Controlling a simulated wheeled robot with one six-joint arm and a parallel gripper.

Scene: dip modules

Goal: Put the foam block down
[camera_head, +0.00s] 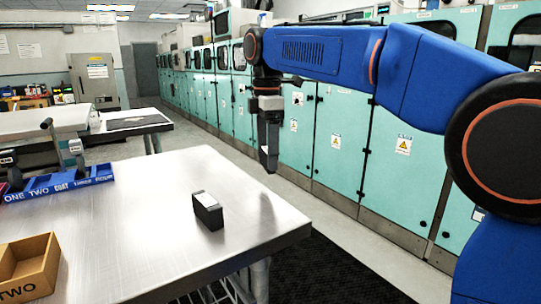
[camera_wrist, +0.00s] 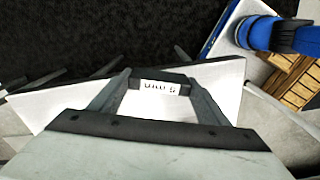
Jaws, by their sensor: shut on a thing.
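My gripper (camera_head: 268,165) hangs pointing down above the right part of the metal table (camera_head: 130,240), clear of its surface. In the wrist view the two fingers (camera_wrist: 160,88) are closed on the sides of a dark block, which I take for the foam block (camera_wrist: 134,84), with a white printed label facing the camera. In the head view the fingers largely hide the held block. A separate black block with a pale top (camera_head: 208,212) stands on the table, left of and below my gripper in the picture.
A blue labelled bin row (camera_head: 60,184) lies at the table's left back. A tan open box (camera_head: 28,265) stands at the front left. The table middle is bare. Teal cabinets (camera_head: 340,150) line the aisle behind; a dark mat (camera_head: 330,270) lies right of the table.

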